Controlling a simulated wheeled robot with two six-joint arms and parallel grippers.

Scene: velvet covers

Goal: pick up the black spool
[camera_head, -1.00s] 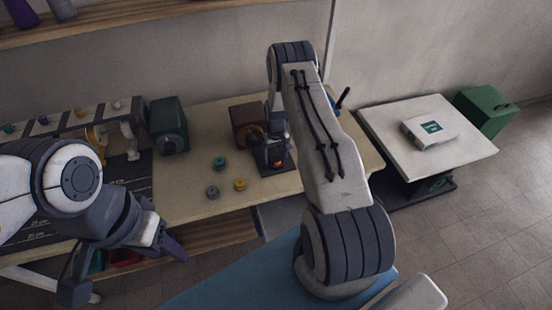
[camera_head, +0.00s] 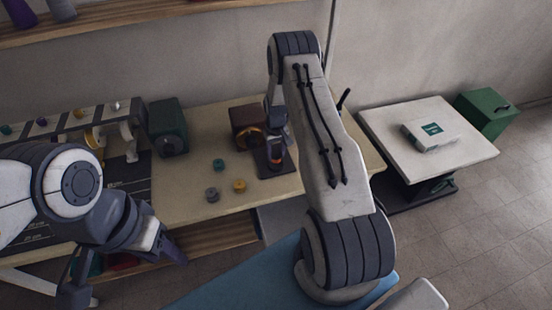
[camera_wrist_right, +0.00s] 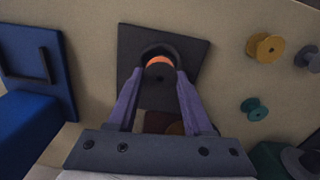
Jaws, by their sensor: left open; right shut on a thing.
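A black spool (camera_wrist_right: 158,75) with an orange band showing behind it sits between the fingertips of my right gripper (camera_wrist_right: 160,72) in the right wrist view. The gripper is shut on it, over a dark square plate (camera_wrist_right: 192,48). In the head view my right gripper (camera_head: 276,140) is at that plate (camera_head: 268,166) on the bench, and the spool is hard to make out. Any gap between spool and plate cannot be told. My left gripper (camera_head: 125,270) is open and empty in front of the bench at the lower left.
Teal (camera_head: 219,165), yellow (camera_head: 239,186) and grey (camera_head: 212,195) spools stand left of the plate. A brown box (camera_head: 243,118) and a green machine (camera_head: 167,126) stand behind them. A white table (camera_head: 470,146) at the right carries a flat box (camera_head: 429,137).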

